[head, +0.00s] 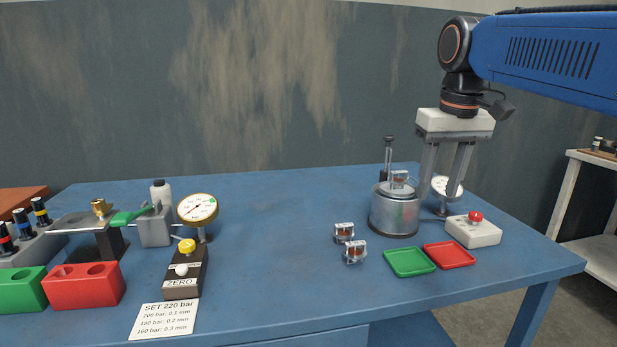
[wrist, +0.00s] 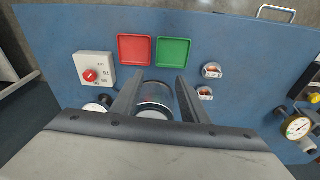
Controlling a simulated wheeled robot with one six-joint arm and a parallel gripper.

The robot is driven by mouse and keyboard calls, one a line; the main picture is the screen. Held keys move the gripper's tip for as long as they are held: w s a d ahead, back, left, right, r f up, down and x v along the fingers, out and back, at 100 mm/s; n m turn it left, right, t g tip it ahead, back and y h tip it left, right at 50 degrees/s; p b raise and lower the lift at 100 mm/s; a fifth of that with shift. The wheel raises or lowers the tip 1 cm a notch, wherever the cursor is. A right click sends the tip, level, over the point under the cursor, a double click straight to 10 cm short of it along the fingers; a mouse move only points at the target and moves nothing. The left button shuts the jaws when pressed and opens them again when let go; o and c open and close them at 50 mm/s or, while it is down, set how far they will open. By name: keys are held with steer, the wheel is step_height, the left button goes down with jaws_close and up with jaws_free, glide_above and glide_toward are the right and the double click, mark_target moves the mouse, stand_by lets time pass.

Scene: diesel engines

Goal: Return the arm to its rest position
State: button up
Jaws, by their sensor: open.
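My gripper (head: 438,195) hangs with its fingers pointing down at the right side of the blue bench. Its jaws are open, and I see nothing held between them. In the head view the fingers are just to the right of a metal cylinder (head: 394,215) with a small clear-and-orange piece (head: 400,179) on top. In the wrist view the cylinder (wrist: 154,94) shows between the open fingers (wrist: 161,76); I cannot tell how much clearance there is. My blue arm reaches in from the upper right.
At the left are a gauge (head: 197,208) and colored blocks (head: 84,287). The bench middle is clear.

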steer(key=s+d+f+t, duration=0.1)
steer(key=s+f, duration=0.8)
steer(key=f, duration=0.4)
steer(key=s+d+f+m+t, duration=0.1)
steer(key=s+d+f+t, duration=0.1)
steer(key=s+f, duration=0.7)
step_height(320, 180, down, 4)
steer(key=shift+s+d+r, duration=0.1)
steer(key=shift+s+d, duration=0.1)
